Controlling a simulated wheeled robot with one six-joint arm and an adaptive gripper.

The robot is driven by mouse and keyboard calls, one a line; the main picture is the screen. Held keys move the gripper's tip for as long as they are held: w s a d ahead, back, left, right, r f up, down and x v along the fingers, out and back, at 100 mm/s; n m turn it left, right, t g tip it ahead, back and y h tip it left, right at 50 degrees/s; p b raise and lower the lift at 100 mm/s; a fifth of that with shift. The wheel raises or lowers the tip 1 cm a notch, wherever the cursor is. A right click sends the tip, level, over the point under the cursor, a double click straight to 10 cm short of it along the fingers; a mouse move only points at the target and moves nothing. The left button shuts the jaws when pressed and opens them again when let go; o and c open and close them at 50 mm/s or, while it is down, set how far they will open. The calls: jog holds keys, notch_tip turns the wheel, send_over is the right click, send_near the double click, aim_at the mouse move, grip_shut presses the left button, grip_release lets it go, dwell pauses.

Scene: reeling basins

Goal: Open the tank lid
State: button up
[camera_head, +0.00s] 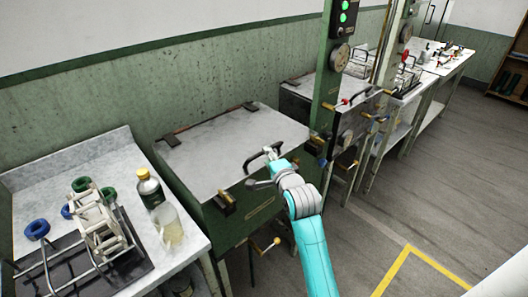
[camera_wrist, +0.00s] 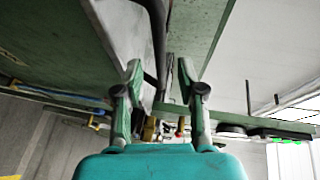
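The tank lid (camera_head: 225,145) is a flat grey metal plate lying shut on the green tank (camera_head: 230,225). Its dark bar handle (camera_head: 252,160) stands near the front edge, and shows as a black curved bar in the wrist view (camera_wrist: 158,35). My gripper (camera_head: 270,154) is at the handle, over the lid's front edge, and hides part of it. In the wrist view my two fingers (camera_wrist: 160,75) are apart, with the bar between them and gaps on both sides. I cannot tell whether a finger touches the bar.
Brass-coloured latches (camera_head: 226,201) are on the tank's front. A green post (camera_head: 325,95) stands right of the tank. Floor at the right (camera_head: 430,190) is clear.

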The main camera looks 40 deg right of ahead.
jog(key=shift+x, duration=2.3)
grip_shut()
